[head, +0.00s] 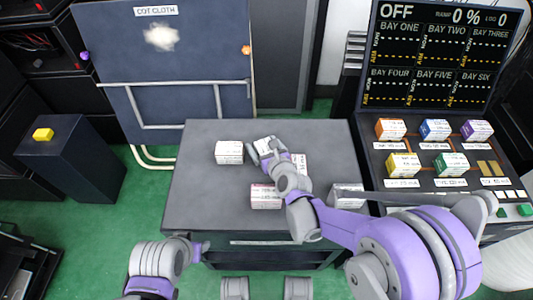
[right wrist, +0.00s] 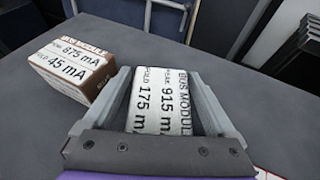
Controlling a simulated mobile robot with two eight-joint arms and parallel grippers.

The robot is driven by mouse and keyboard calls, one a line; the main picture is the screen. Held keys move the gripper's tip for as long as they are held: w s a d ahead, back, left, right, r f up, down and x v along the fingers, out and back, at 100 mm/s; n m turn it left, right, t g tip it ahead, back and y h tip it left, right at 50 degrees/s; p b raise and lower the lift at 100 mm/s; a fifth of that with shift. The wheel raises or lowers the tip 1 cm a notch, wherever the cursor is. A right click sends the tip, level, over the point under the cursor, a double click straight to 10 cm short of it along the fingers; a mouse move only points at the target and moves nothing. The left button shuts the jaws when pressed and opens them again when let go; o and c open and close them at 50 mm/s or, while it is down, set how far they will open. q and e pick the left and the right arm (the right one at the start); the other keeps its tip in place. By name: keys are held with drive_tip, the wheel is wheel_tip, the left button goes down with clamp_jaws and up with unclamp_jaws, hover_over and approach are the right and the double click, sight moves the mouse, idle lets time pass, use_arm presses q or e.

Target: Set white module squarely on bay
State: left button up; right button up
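A module with a white label (right wrist: 162,100), reading BUS MODULE, 915 mA and 175 mA, lies on the grey table (head: 200,205). Its own body colour is mostly hidden. My right gripper (head: 268,150) is over it; in the right wrist view the two fingers (right wrist: 162,75) stand apart, one on each side of it. Contact with its sides is not clear. The console at the right has a tan striped bay (head: 490,168) with no module on it. My left arm shows at lower left; its gripper (head: 200,248) is small and its fingers are unclear.
A brown-sided module (right wrist: 75,70) lies left of my right gripper. Other modules on the table include a pink-edged one (head: 265,196) and one at right (head: 347,193), partly behind my arm. Orange (head: 390,129), blue (head: 435,129), purple, yellow and green modules sit on the console.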

drive_tip(key=c, duration=1.3)
wheel_tip(320, 180, up, 10)
drive_tip(key=p, duration=0.3)
drive_tip(key=s+d+r+m+h, duration=0.1)
drive_tip(key=s+d+r, duration=0.1)
drive_tip(key=d, duration=1.7)
use_arm(q)
wheel_tip(320, 180, up, 25)
drive_tip(key=w+t+p, duration=0.1)
drive_tip(key=p, duration=1.8)
drive_tip(key=shift+w+r, duration=0.15)
drive_tip(key=shift+r, duration=0.05)
use_arm(e)
wheel_tip(320, 180, up, 19)
drive_tip(key=shift+s+f, duration=0.15)
drive_tip(key=shift+f, duration=0.05)
drive_tip(key=shift+f, duration=0.1)
